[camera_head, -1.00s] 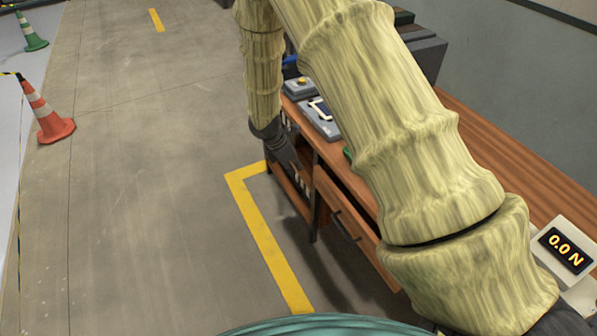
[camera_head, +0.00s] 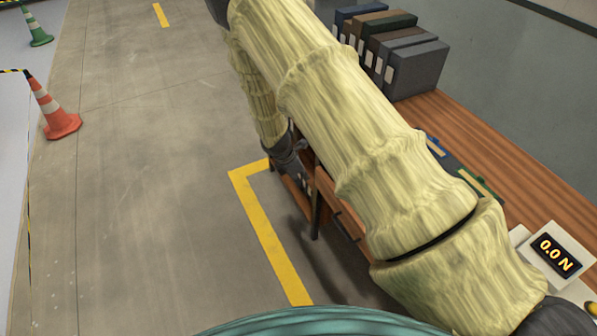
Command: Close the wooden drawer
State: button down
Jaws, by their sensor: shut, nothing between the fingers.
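The wooden drawer (camera_head: 338,208) is in the desk on the right. Its brown front and dark handle (camera_head: 346,227) show just left of my upper arm. My arm hides much of the drawer, so I cannot tell how far it stands out. My gripper (camera_head: 301,170) is dark and small at the end of my bark-like arm, by the left end of the desk, beyond the drawer front. It is shut and empty. I cannot tell whether it touches the desk.
The wooden desktop (camera_head: 482,134) carries several binders (camera_head: 415,68) and a force display (camera_head: 556,252). Yellow floor tape (camera_head: 262,232) marks a corner beside the desk. Orange (camera_head: 58,118) and green (camera_head: 38,35) cones stand at the left. The grey floor between is clear.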

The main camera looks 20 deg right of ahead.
aim_at(320, 177)
jog(key=d+f+p, duration=0.2)
jog(key=d+f, duration=0.2)
jog(key=d, duration=0.1)
jog(key=shift+w+d+p, duration=0.25)
jog(key=shift+d+p, duration=0.05)
jog(key=shift+p, duration=0.1)
jog(key=d, duration=0.2)
jog(key=shift+w+d+f+b, duration=0.1)
jog(key=shift+d+b, duration=0.25)
jog(key=shift+a, duration=0.15)
dwell(0.3)
